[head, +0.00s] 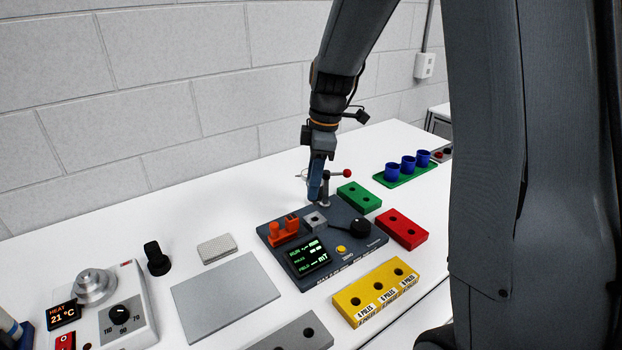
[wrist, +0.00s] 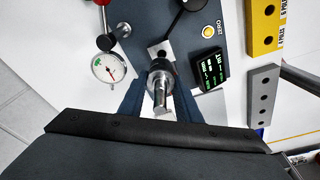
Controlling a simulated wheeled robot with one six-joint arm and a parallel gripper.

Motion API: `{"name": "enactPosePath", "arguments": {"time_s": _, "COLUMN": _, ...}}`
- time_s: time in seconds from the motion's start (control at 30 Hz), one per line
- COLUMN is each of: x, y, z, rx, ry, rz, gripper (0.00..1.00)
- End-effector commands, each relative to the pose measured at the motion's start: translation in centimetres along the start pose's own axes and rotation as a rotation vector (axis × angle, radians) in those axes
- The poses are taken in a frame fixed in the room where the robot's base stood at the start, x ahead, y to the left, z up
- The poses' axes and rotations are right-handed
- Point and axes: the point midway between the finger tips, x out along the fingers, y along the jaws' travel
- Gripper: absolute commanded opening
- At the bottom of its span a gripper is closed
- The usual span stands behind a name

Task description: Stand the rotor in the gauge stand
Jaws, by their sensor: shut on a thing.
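My gripper (head: 316,196) points down over the back of the dark instrument base (head: 352,258). In the wrist view its blue fingers (wrist: 160,108) are shut on the rotor (wrist: 160,82), a shiny metal cylinder with a thinner shaft. A round white dial gauge (wrist: 109,68) hangs beside a post, left of the rotor in the wrist view. I cannot tell whether the rotor touches anything.
The base carries an orange fixture (head: 285,232), a lit display (head: 309,257), a black knob (head: 360,228) and a red-tipped lever (head: 346,173). Green (head: 358,197), red (head: 402,229) and yellow (head: 376,291) holed blocks stand right of it. A bare grey plate (head: 225,297) lies left.

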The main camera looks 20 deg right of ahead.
Motion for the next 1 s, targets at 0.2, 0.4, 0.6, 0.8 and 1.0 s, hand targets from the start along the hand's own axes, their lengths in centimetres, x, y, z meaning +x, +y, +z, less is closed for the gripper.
{"name": "enactPosePath", "arguments": {"time_s": 0.2, "x": 2.7, "y": 0.1, "z": 0.3, "rx": -0.001, "ry": 0.000, "rz": 0.000, "gripper": 0.00}}
{"name": "enactPosePath", "arguments": {"time_s": 0.4, "x": 2.9, "y": 0.0, "z": 0.2, "rx": -0.003, "ry": 0.000, "rz": 0.001, "gripper": 0.00}}
{"name": "enactPosePath", "arguments": {"time_s": 0.6, "x": 3.0, "y": 0.0, "z": 0.3, "rx": -0.003, "ry": 0.000, "rz": 0.001, "gripper": 0.00}}
{"name": "enactPosePath", "arguments": {"time_s": 0.8, "x": 3.6, "y": 0.0, "z": 0.4, "rx": -0.003, "ry": 0.000, "rz": 0.000, "gripper": 0.00}}
{"name": "enactPosePath", "arguments": {"time_s": 1.0, "x": 4.2, "y": 0.0, "z": 0.5, "rx": -0.003, "ry": 0.000, "rz": 0.001, "gripper": 0.00}}
